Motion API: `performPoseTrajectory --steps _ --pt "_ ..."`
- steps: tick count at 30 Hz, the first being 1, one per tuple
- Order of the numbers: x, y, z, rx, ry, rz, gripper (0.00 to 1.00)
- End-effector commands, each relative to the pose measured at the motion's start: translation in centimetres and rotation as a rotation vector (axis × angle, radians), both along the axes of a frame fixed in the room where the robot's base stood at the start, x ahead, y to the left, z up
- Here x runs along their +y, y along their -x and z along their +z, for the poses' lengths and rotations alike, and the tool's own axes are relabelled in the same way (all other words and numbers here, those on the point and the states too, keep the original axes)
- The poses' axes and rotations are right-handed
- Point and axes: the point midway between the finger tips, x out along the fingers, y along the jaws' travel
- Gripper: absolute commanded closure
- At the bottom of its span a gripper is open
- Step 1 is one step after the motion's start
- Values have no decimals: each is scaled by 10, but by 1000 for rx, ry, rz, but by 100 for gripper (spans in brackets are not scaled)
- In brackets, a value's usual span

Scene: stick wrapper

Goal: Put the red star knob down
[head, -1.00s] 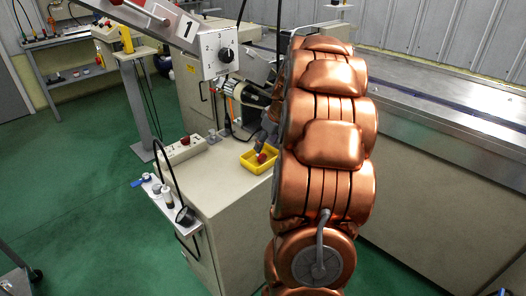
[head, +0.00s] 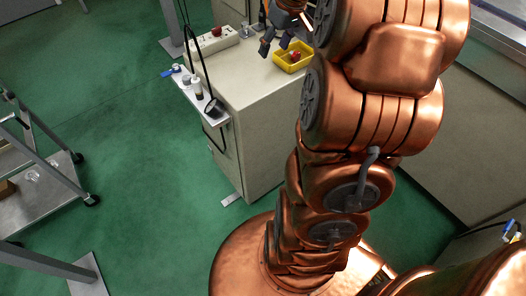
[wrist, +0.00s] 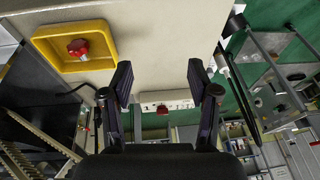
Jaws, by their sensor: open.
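The red star knob (head: 294,57) lies in the yellow tray (head: 280,63) on top of the pale cabinet (head: 250,85). In the wrist view the knob (wrist: 78,47) sits inside the yellow tray (wrist: 48,33) at the upper left, clear of both fingers. My gripper (head: 275,43) is open, beside the tray on its left in the head view. In the wrist view nothing is between the fingers of my gripper (wrist: 160,82).
A white socket box (head: 200,48) with a red knob-like part (head: 216,31) stands at the cabinet's back left. A side shelf (head: 203,100) holds small bottles and a black cup. A metal cart (head: 45,180) stands at left. Green floor between is clear.

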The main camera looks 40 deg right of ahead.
Motion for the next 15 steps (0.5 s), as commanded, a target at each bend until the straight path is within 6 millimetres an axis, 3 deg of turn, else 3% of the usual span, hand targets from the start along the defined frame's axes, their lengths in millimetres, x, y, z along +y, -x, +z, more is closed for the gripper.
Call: performPoseTrajectory --steps 1,6,12,15 --pt "34 7 -2 31 -11 22 40" --pt "123 49 -15 157 -37 41 40" --pt "199 122 -34 304 -22 49 40" --pt "223 163 -45 370 4 44 40"
